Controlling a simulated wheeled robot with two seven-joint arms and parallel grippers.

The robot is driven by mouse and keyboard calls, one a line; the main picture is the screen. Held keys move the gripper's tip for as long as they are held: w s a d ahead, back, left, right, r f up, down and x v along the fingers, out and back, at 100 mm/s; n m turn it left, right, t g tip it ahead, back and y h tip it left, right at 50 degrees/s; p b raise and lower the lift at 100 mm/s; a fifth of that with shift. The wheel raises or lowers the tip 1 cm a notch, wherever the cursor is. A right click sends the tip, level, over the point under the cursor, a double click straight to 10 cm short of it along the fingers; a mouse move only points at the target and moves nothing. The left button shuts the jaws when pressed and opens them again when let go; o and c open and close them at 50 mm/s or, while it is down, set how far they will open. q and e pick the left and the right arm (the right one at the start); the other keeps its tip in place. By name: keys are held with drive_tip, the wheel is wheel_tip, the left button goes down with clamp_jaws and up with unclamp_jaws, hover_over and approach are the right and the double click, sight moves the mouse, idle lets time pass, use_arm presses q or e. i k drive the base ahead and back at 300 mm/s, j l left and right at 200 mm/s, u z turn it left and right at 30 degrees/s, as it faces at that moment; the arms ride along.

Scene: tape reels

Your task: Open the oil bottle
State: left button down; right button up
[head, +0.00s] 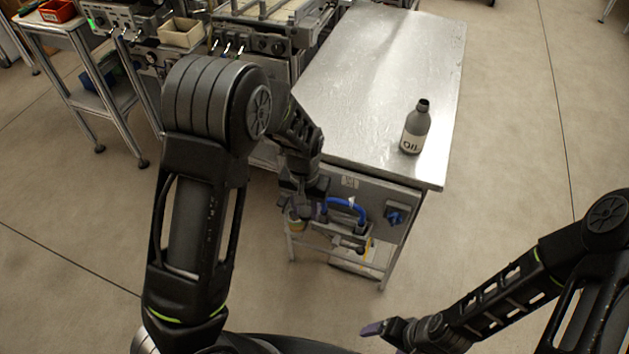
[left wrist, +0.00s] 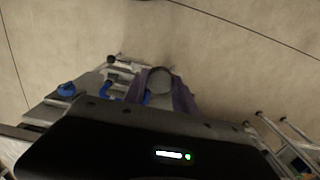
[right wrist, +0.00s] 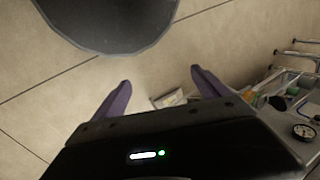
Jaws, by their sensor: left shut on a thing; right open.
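The oil bottle (head: 414,133) is dark grey with a pale "OIL" label. It stands upright on the metal table, near its right front corner, and its neck top looks dark and uncapped. My left gripper (head: 305,211) is in front of the table's front left corner, left of the bottle and away from it. In the left wrist view its purple fingers are shut on a small round grey thing (left wrist: 160,81), which looks like the bottle cap. My right gripper (head: 372,329) is low in front, far from the bottle. In the right wrist view its fingers (right wrist: 160,76) are apart and empty.
The metal table top (head: 375,60) is otherwise clear. Its front panel carries a blue switch (head: 396,216) and a blue hose (head: 346,206). Equipment (head: 262,42) stands behind on the left, with a cart (head: 85,65) farther left. Open floor lies to the right.

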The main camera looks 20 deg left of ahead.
sight(418, 122)
drive_tip(key=i+l, duration=0.1)
drive_tip(key=l, duration=0.3)
drive_tip(key=i+l+u, duration=0.1)
drive_tip(key=l, duration=0.3)
drive_tip(key=i+l, duration=0.1)
drive_tip(key=l, duration=0.3)
drive_tip(key=i+l+u, duration=0.1)
drive_tip(key=l, duration=0.25)
drive_tip(key=i+l+u, duration=0.1)
drive_tip(key=i+l, duration=0.15)
drive_tip(key=i+l+u, duration=0.1)
drive_tip(key=l, duration=0.3)
drive_tip(key=i+l+u, duration=0.1)
drive_tip(key=l, duration=0.25)
drive_tip(key=i+l+u, duration=0.1)
drive_tip(key=l, duration=0.3)
drive_tip(key=i+l+u, duration=0.15)
drive_tip(key=l, duration=0.25)
drive_tip(key=i+l, duration=0.25)
drive_tip(key=i+l+u, duration=0.15)
drive_tip(key=l, duration=0.25)
drive_tip(key=i+l, duration=0.25)
drive_tip(key=l, duration=0.15)
drive_tip(key=i+l+u, duration=0.15)
drive_tip(key=i+l, duration=0.25)
drive_tip(key=l, duration=0.3)
